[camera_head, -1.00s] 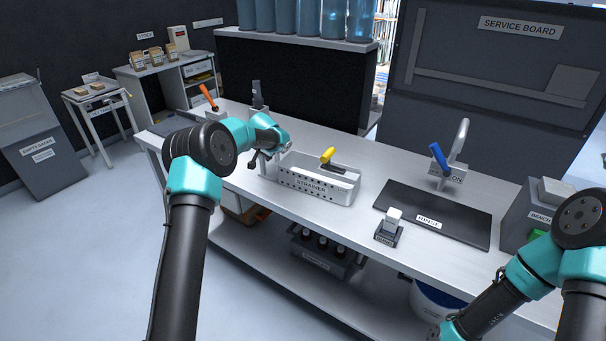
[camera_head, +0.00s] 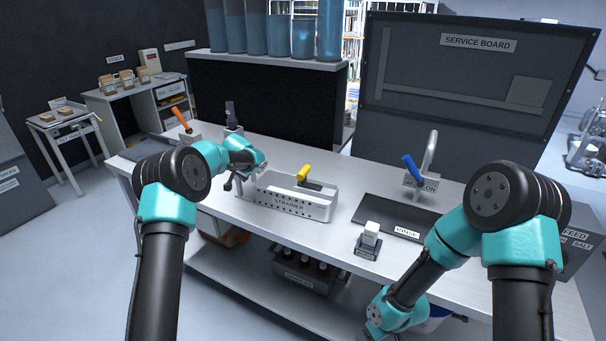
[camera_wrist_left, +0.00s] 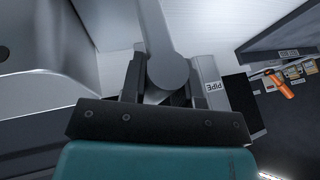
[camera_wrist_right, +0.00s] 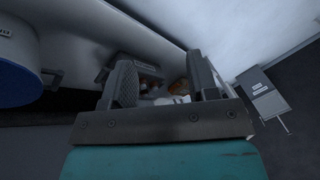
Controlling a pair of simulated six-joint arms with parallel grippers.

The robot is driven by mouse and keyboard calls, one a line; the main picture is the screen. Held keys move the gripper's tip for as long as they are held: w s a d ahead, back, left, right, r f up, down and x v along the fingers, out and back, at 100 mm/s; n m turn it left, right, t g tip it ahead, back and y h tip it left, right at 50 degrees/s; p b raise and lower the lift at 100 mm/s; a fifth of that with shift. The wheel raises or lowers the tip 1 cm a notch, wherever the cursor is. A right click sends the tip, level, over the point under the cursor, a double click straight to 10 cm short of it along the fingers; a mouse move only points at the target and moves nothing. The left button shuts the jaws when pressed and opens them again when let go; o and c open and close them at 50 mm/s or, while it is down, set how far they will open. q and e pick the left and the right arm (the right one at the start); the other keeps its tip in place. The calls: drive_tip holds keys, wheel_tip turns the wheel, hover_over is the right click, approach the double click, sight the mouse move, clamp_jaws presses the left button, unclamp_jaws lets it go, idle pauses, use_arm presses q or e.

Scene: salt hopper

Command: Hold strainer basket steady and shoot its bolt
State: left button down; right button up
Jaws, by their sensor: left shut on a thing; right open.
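The white strainer basket (camera_head: 290,205), perforated and labelled STRAINER, stands upright on the bench. A yellow handle (camera_head: 304,172) on a dark piece shows at its back side; I cannot tell whether this is the bolt. My left gripper (camera_head: 242,184) is at the basket's left end. In the left wrist view my left gripper (camera_wrist_left: 163,75) is shut on a grey round-ended bar (camera_wrist_left: 157,35), with a pale wall of what looks like the basket to its left. My right gripper (camera_wrist_right: 163,80) is open and empty, low in front of the bench; the head view cuts off its fingers.
A dark mat (camera_head: 395,212) lies right of the basket, with a small white-topped block (camera_head: 370,238) in front of it. A blue-handled tap (camera_head: 413,168) stands behind. An orange handle (camera_head: 181,118) is at the left end. Below, a shelf holds a bottle crate (camera_head: 303,272).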

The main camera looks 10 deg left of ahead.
drive_tip(key=w+a+r+n+t+h, duration=0.1)
drive_tip(key=w+a+r+n, duration=0.1)
drive_tip(key=a+r+n, duration=0.4)
drive_tip(key=w+a+r+n+h, duration=0.1)
drive_tip(key=w+a+r+n, duration=0.2)
drive_tip(key=a, duration=0.6)
drive_tip(key=w+a+r+n+t+h, duration=0.1)
drive_tip(key=w+a+r+n, duration=0.15)
drive_tip(key=a+n, duration=0.4)
drive_tip(key=w+a+r+n+t+h, duration=0.1)
drive_tip(key=w+r+n+t, duration=0.1)
drive_tip(key=w+n, duration=0.1)
drive_tip(key=w+a+r+n+t+h, duration=0.1)
drive_tip(key=w+r+n+t+h, duration=0.1)
drive_tip(key=w, duration=0.3)
drive_tip(key=w+a+r+n+t+h, duration=0.1)
drive_tip(key=w+r+n+t, duration=0.2)
drive_tip(key=w, duration=0.1)
drive_tip(key=shift+w+a+r+n+t+h, duration=0.1)
drive_tip(key=shift+w+a+n+t+h, duration=0.05)
drive_tip(key=shift+a+n+t+h, duration=0.2)
drive_tip(key=w+a+r+n+t, duration=0.4)
drive_tip(key=w+r+n+t, duration=0.1)
drive_tip(key=r+t, duration=0.3)
drive_tip(key=shift+w+r, duration=0.4)
drive_tip(key=shift+w, duration=0.1)
drive_tip(key=shift+w, duration=0.1)
